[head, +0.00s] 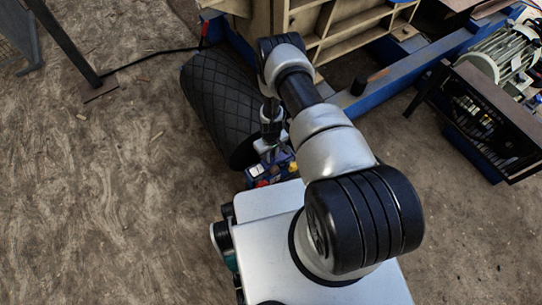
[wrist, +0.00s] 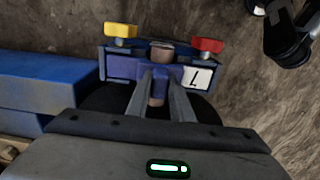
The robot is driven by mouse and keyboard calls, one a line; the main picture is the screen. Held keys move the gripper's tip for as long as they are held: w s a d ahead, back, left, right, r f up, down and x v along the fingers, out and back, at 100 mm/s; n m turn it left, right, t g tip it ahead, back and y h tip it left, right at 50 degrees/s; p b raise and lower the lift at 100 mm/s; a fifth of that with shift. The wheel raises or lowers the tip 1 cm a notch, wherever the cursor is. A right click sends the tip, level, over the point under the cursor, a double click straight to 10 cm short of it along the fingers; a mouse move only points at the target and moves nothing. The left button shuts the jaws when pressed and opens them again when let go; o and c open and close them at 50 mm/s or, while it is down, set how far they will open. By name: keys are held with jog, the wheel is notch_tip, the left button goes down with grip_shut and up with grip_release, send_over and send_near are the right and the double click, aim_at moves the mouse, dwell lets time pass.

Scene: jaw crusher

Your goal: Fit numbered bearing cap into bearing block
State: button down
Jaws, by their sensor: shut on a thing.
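In the wrist view, my gripper (wrist: 158,82) is shut on the bearing cap (wrist: 163,71), a blue-purple piece with a brown round part at its middle. Behind and around it is a blue block (wrist: 120,67), which looks like the bearing block. A white plate (wrist: 196,79) with a black number 4 is on its right side. A yellow knob (wrist: 121,31) stands at the left and a red knob (wrist: 208,45) at the right. I cannot tell whether the cap is seated or only close to the block. In the head view, my arm partly hides the blue assembly (head: 259,170).
A large black ribbed roller (head: 215,98) lies left of my gripper in the head view. A blue frame beam (head: 375,92) and a wooden rack (head: 340,30) stand behind. A dark crate (head: 490,125) is at the right. Bare ground (head: 110,210) lies open at the left.

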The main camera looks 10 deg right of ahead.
jog(key=c, duration=1.6)
grip_release()
jog(key=shift+o, duration=0.2)
